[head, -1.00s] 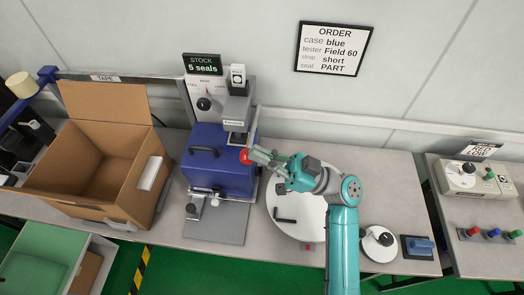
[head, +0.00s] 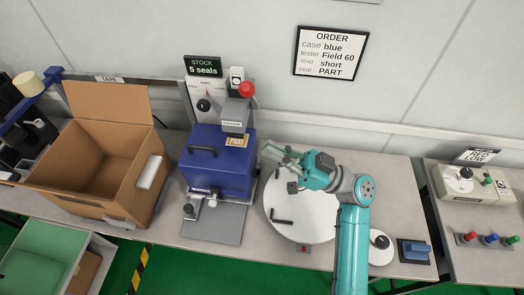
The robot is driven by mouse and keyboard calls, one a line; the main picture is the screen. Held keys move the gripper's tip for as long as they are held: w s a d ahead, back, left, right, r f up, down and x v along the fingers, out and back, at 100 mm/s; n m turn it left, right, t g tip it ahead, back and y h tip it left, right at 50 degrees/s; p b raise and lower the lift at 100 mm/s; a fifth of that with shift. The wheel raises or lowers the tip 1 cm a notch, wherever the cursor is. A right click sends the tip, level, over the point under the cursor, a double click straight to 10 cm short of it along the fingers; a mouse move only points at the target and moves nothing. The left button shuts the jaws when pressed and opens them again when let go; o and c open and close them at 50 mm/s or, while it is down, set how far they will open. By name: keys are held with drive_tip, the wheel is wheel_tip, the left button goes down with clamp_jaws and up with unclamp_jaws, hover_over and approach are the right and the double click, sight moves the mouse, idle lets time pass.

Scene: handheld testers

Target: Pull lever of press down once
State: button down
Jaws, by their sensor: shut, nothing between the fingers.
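The press (head: 238,112) stands at the back of the bench behind the blue case. Its lever is up, with the red ball knob (head: 247,89) at the top right of the press head. The blue case (head: 222,165) with a dark handle sits under the press head. A tan label reading PART (head: 237,141) lies on the case top, just below the head. My gripper (head: 268,152) is shut and empty, to the right of the case and below the knob, apart from it.
An open cardboard box (head: 85,175) stands on the left. A white round turntable (head: 300,228) with small black parts lies under my arm. A stock sign (head: 202,66) reads 5 seals. An order sign (head: 331,54) hangs on the wall. A control box (head: 470,185) is at right.

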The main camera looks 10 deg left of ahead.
drive_tip(key=v, duration=0.6)
drive_tip(key=shift+d+r, duration=0.15)
drive_tip(key=shift+d, duration=0.25)
idle(0.4)
